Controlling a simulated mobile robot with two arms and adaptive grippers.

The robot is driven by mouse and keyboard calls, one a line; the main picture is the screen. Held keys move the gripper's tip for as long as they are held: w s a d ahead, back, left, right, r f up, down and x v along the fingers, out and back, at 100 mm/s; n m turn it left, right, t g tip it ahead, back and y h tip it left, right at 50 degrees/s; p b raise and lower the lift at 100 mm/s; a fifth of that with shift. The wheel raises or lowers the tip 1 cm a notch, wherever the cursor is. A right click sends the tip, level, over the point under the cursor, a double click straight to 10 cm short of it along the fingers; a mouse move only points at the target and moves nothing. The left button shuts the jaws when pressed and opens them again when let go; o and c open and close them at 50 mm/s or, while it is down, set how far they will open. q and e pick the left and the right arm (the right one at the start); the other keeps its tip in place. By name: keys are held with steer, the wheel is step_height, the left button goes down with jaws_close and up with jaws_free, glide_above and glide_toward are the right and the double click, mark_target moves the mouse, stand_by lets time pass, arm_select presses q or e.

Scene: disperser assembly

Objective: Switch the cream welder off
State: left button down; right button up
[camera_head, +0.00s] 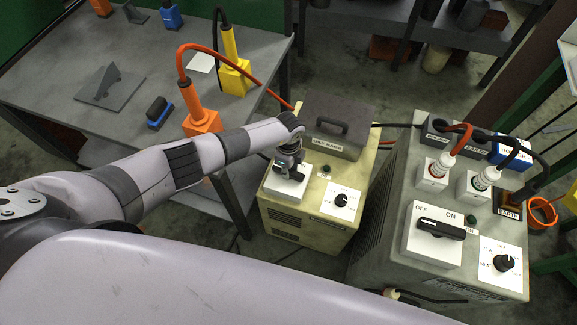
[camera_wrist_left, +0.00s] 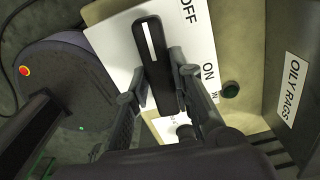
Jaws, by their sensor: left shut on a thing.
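The cream welder (camera_head: 305,220) stands on the floor at the middle of the head view. My left gripper (camera_head: 289,172) reaches down over the white switch plate on its top and hides the switch there. In the left wrist view, the left gripper (camera_wrist_left: 157,82) is shut on the black switch handle (camera_wrist_left: 150,35), one finger on each side. The handle's white-marked end lies on the OFF side of the white plate (camera_wrist_left: 110,40). The small lamp (camera_wrist_left: 231,90) beside the ON label looks dark green. My right gripper is in neither view.
A box marked OILY RAGS (camera_head: 335,135) sits on the welder's back. A larger grey welder (camera_head: 385,240) with cables and its own OFF/ON switch (camera_head: 440,229) stands close to the right. A grey table (camera_head: 60,75) with orange and yellow tools is at left.

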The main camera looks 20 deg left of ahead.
arm_select(q)
steer(key=shift+w+n, duration=0.1)
steer(key=shift+n, duration=0.5)
steer(key=shift+a+p, duration=0.1)
steer(key=shift+p, duration=0.2)
steer(key=c, duration=1.4)
jaws_free()
step_height(320, 180, up, 12)
